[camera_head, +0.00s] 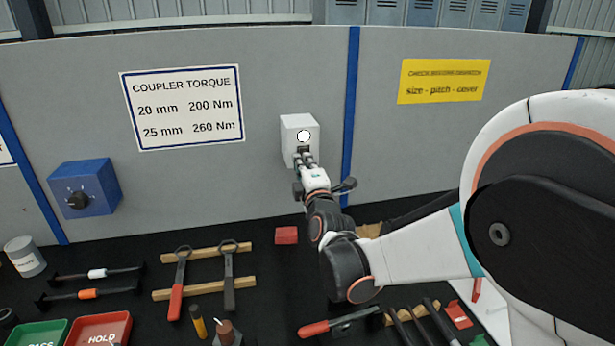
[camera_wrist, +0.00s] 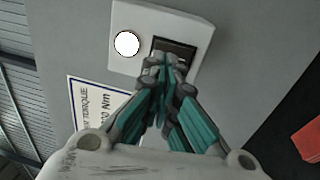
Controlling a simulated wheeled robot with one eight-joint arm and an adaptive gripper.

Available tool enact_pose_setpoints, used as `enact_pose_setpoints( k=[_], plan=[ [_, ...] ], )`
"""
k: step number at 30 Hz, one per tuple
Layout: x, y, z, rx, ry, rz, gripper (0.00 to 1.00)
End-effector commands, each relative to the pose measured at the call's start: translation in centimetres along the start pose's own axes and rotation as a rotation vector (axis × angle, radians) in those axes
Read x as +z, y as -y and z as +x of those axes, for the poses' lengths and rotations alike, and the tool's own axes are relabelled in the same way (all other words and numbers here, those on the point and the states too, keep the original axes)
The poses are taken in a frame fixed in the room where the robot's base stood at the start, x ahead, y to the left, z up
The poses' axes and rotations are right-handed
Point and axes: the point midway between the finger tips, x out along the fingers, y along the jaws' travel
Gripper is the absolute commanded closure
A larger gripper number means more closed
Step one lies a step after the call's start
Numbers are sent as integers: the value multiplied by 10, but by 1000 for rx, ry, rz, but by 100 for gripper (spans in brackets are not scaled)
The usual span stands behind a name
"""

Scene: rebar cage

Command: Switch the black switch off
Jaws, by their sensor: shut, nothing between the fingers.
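A white switch box (camera_head: 291,131) is mounted on the grey wall panel. It has a bright white round lamp (camera_head: 304,136) and a black switch (camera_head: 304,150) below the lamp. In the wrist view, the box (camera_wrist: 202,38) shows the lamp (camera_wrist: 127,43) at left and the black switch (camera_wrist: 181,47) at right. My gripper (camera_head: 303,157) is shut and empty, its fingertips at the lower part of the switch. In the wrist view, the fingertips (camera_wrist: 164,62) cover part of the switch. I cannot tell whether they touch it, or which way it is tipped.
A blue box with a black knob (camera_head: 78,199) is on the wall at left. Below, the black bench holds a red block (camera_head: 286,235), wrenches on wooden strips (camera_head: 203,289) and red and green trays (camera_head: 98,330). The wall around the switch box is clear.

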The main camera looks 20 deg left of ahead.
Motion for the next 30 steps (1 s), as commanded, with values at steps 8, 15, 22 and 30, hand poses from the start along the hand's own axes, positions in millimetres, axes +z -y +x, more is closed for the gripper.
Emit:
enact_pose_setpoints(
  k=[8,15,22,30],
  plan=[
    [0,0,13,0,0,0,100],
    [0,0,13,0,0,-1,100],
    [0,-3,21,0,0,-1,100],
    [2,-4,17,0,1,-1,100]
  ],
)
